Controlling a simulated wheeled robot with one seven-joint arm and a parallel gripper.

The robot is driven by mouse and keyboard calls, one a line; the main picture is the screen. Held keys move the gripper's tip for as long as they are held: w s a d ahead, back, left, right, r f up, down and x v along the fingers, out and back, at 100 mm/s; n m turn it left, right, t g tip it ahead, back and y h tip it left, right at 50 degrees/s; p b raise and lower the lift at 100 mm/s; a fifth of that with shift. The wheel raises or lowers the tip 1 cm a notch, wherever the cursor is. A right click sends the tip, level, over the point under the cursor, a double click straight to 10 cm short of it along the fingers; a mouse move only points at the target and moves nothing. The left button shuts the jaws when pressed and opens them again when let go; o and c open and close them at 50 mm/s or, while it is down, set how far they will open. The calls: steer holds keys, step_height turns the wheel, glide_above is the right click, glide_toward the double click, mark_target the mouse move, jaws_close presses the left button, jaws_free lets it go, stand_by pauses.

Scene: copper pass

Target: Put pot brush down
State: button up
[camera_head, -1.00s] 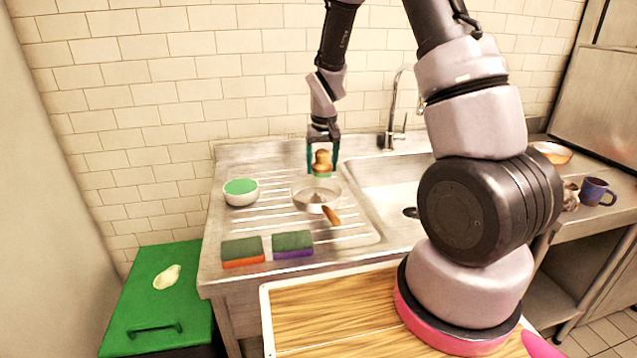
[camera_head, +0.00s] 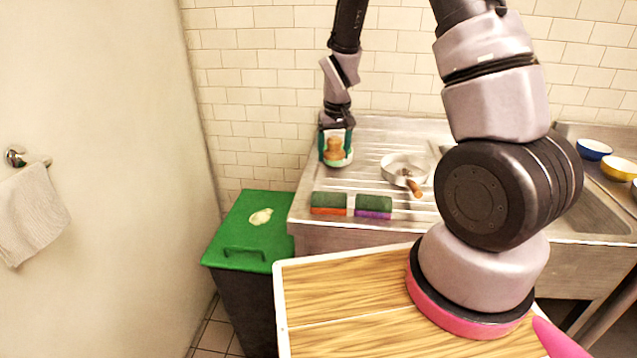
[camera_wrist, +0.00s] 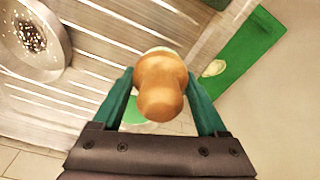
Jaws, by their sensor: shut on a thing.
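The pot brush (camera_head: 334,150) has a rounded brown wooden knob, which fills the middle of the wrist view (camera_wrist: 160,88). My gripper (camera_head: 336,143) is shut on it, with one teal finger on each side of the knob. In the head view it hangs over the left part of the steel drainboard, in front of or above a white bowl with green inside (camera_head: 346,161). I cannot tell the gap between brush and bowl. The brush's lower end is mostly hidden in both views.
A pan (camera_head: 396,168) with a wooden handle lies right of the gripper on the drainboard (camera_head: 375,138). Two sponges (camera_head: 328,203) (camera_head: 374,206) lie along the front edge. A green-lidded bin (camera_head: 245,235) stands at left. Tiled wall is close behind.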

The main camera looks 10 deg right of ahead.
mark_target(335, 140)
step_height(335, 140, down, 4)
steer(key=shift+a+r, duration=0.1)
steer(key=shift+a, duration=0.05)
steer(key=shift+f, duration=1.85)
steer(key=shift+f, duration=0.15)
steer(key=o, duration=1.5)
steer(key=r, duration=0.4)
steer(key=s+r, duration=0.1)
steer(key=r, duration=0.7)
steer(key=shift+s+r, duration=0.15)
steer(key=shift+s, duration=0.25)
step_height(335, 140, up, 10)
steer(key=s+d+r+m+t+y, duration=0.1)
steer(key=s+d+m, duration=0.1)
steer(key=s, duration=0.1)
steer(key=s+d+r+m+t, duration=0.1)
steer(key=s+r, duration=0.4)
steer(key=s, duration=0.1)
steer(key=s+d+r+m+t, duration=0.1)
steer(key=s+r+t, duration=0.1)
steer(key=s+r, duration=0.4)
steer(key=s+d+r+t+y, duration=0.1)
steer(key=s+d+r, duration=0.1)
steer(key=s+r, duration=0.3)
steer(key=shift+s+r+m, duration=0.4)
steer(key=shift+s, duration=0.05)
